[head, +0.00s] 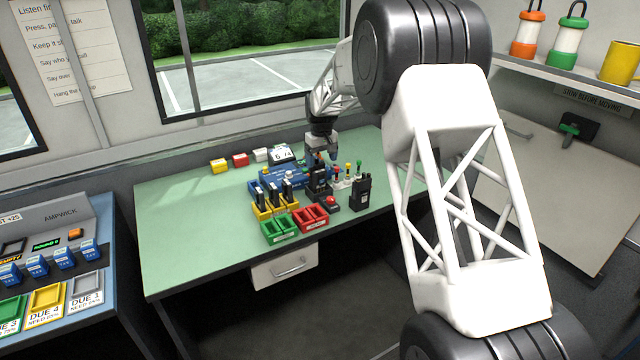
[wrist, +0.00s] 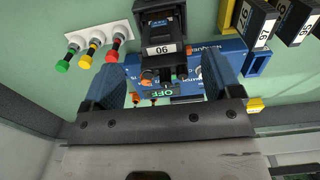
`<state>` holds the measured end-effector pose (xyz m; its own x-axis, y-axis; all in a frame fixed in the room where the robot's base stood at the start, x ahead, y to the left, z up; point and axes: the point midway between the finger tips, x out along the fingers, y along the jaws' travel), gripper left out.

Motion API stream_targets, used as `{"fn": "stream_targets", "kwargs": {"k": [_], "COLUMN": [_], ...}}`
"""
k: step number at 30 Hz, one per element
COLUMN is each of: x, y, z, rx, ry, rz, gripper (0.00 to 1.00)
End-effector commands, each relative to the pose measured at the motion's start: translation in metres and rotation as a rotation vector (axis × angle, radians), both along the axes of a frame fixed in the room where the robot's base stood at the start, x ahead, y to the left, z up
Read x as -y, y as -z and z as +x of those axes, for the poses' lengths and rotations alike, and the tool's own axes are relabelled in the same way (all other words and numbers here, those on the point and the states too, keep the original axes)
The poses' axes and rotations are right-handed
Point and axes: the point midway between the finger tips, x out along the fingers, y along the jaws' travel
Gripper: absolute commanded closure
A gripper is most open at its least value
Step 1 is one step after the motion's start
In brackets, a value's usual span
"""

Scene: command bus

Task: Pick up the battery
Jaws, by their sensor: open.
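Several black batteries with white number labels stand in a yellow and blue rack (head: 263,210); some show at the upper right of the wrist view, one labelled 97 (wrist: 262,32). Which is the task's battery I cannot tell. A black radio-like unit (head: 318,181) stands right of the rack. Nothing is visibly held; contact is unclear.
Green (head: 280,228) and red (head: 311,218) trays stand at the front of the green desk (head: 190,225). A second black radio (head: 361,192) stands right. A white strip with coloured knobs (wrist: 92,48) is close to my gripper. The desk's left side is clear.

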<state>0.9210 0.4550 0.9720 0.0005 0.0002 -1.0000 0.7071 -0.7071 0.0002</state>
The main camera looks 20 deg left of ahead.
Motion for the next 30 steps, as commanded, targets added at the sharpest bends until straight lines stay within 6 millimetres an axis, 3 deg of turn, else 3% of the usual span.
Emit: {"fn": "stream_targets", "kwargs": {"k": [8, 21, 30], "x": [0.0, 0.001, 0.001], "y": [0.007, 0.05, 0.052], "z": [0.0, 0.0, 0.0], "rx": [-0.001, -0.001, 0.0], "ry": [0.0, 0.0, 0.0], "rz": [-0.001, -0.001, 0.0], "gripper": [0.16, 0.16, 0.16]}}
